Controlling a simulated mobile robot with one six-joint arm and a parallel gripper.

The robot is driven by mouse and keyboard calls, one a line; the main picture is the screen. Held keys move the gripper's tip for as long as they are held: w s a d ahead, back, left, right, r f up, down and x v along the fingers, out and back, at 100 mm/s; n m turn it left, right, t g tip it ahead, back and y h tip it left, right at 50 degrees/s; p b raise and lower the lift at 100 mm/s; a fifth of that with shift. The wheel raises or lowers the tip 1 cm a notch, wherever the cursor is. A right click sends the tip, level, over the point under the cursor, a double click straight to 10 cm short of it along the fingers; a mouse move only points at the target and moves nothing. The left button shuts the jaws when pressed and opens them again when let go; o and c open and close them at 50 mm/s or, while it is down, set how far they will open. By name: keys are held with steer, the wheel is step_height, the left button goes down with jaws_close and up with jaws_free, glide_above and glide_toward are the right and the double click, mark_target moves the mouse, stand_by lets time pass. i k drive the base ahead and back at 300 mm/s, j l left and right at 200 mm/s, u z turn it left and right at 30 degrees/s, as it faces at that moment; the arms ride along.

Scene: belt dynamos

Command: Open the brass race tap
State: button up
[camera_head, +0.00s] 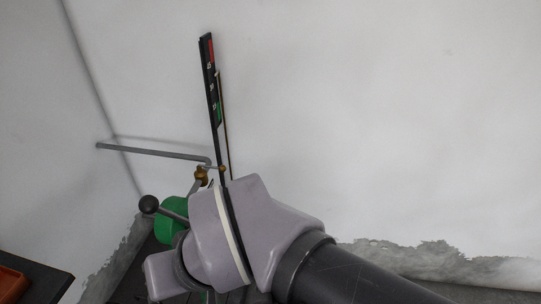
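A small brass fitting (202,176), which looks like the brass race tap, sits below the bend of a grey pipe, just left of the foot of a tall black strip. It is small in the picture, and I cannot tell its handle position. My own grey-purple arm joints fill the lower middle, just below and right of the brass fitting. My gripper's fingers do not show; they are out of sight, perhaps behind my wrist.
A black strip (211,85) with red and green marks rises above. A green housing (172,218) and black ball-ended lever (149,204) stand beside my wrist. A dark table (40,275) with an orange-brown tray (14,284) is lower left.

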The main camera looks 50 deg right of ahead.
mark_target(222, 168)
steer(key=z, duration=0.95)
steer(key=i+l+z, duration=0.3)
steer(key=i+l, duration=0.4)
steer(key=i+j, duration=0.05)
steer(key=i, duration=0.05)
